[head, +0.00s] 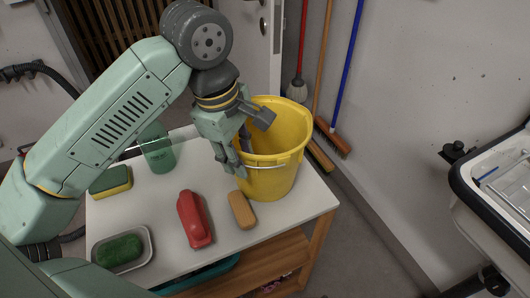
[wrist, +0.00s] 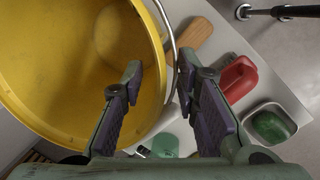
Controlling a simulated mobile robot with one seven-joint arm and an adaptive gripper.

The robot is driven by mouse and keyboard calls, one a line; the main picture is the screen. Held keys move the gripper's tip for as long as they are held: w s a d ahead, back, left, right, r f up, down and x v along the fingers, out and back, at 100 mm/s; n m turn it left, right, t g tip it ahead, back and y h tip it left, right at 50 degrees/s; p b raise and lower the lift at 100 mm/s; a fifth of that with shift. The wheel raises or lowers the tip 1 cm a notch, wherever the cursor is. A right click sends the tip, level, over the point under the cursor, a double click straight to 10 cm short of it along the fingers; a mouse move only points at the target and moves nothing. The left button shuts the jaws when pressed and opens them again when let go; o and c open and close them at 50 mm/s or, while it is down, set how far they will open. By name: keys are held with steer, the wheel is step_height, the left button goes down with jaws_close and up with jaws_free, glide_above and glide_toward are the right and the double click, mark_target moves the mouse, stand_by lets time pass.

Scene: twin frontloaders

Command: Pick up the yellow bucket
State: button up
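The yellow bucket (head: 278,170) stands upright at the right end of the white table top (head: 150,205). It has a metal handle, which hangs down over its near side. In the wrist view the bucket (wrist: 55,75) fills the upper left, and I look into its open top. My gripper (head: 246,142) is at the bucket's left rim, pointing down. In the wrist view my gripper (wrist: 160,68) is open, with one finger over the inside and the other outside the wall. The rim passes between the fingers with visible gaps. Contact is not clear.
On the table are a red bottle-like object (head: 194,219), a tan brush or block (head: 242,210), a green cup (head: 158,153), a green-yellow sponge (head: 110,181) and a dish (head: 95,240) with a green scrubber. Brooms (head: 333,135) lean on the wall behind. A white appliance (head: 500,185) stands right.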

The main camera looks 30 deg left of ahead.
steer(key=f, duration=0.5)
steer(key=shift+w+d+f+p, duration=0.1)
steer(key=shift+w+d+p, duration=0.15)
steer(key=shift+w+p, duration=0.15)
steer(key=shift+c, duration=0.2)
jaws_close()
